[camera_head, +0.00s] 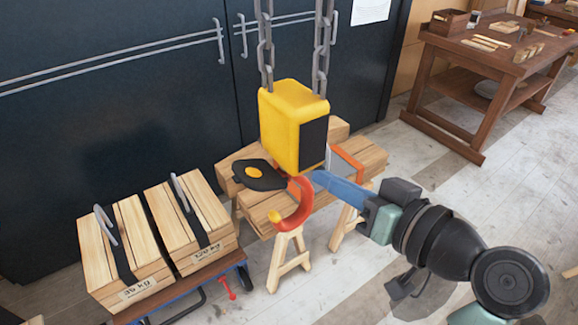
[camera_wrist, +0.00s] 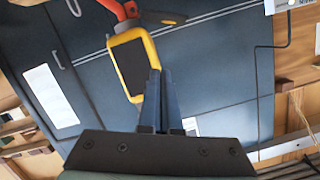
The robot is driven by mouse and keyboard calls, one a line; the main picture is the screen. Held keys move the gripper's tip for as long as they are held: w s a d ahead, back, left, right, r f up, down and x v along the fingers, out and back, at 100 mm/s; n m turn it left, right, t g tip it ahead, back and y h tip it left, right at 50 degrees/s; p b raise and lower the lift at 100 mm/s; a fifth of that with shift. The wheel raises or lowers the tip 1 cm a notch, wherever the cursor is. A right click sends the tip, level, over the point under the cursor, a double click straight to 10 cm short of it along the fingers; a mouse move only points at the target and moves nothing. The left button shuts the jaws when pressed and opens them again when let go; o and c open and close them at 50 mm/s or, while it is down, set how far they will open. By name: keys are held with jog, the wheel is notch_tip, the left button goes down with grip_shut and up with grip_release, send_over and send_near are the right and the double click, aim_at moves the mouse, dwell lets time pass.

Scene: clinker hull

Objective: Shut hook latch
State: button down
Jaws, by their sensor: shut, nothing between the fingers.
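A yellow hoist block (camera_head: 293,128) with a dark side face hangs on two chains. An orange-red hook (camera_head: 297,207) curves below it, its opening toward the left. In the wrist view the yellow block (camera_wrist: 148,50) shows with part of the orange hook (camera_wrist: 118,8) at the top edge. I cannot clearly make out the hook's latch; the block and my fingers may hide it. My gripper (camera_head: 318,178) is shut and empty, its blue fingers just under the block's right side, close to the hook. In the wrist view my gripper (camera_wrist: 160,74) overlaps the block's edge; contact cannot be told.
Stacked timbers (camera_head: 357,160) on sawhorses stand behind and below the hook. A black pad with a yellow disc (camera_head: 258,174) shows left of the hook. Weight-marked wooden crates (camera_head: 124,255) sit on a trolley at left. A workbench (camera_head: 490,62) stands far right.

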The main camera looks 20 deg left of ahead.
jog(key=p, duration=0.5)
send_over(275, 186)
jog(key=d, duration=0.2)
jog(key=shift+s+a+f+g, duration=0.1)
jog(key=shift+f+g, duration=0.05)
jog(key=shift+f, duration=0.45)
jog(key=shift+s+a+f+g, duration=0.1)
jog(key=shift+f+g, duration=0.05)
jog(key=shift+f, duration=0.4)
jog(key=shift+s+a+f+p, duration=0.1)
jog(key=shift+s+f+p, duration=0.1)
jog(key=shift+f, duration=0.45)
jog(key=shift+s+a+f+p, duration=0.15)
jog(key=shift+s+f, duration=0.1)
jog(key=shift+f, duration=0.45)
jog(key=shift+s+a+f+p, duration=0.1)
jog(key=shift+s+f+p, duration=0.1)
jog(key=shift+f, duration=0.45)
jog(key=shift+s+a+f+n+b, duration=0.1)
jog(key=shift+f+n+b, duration=0.1)
jog(key=shift+n+b, duration=0.4)
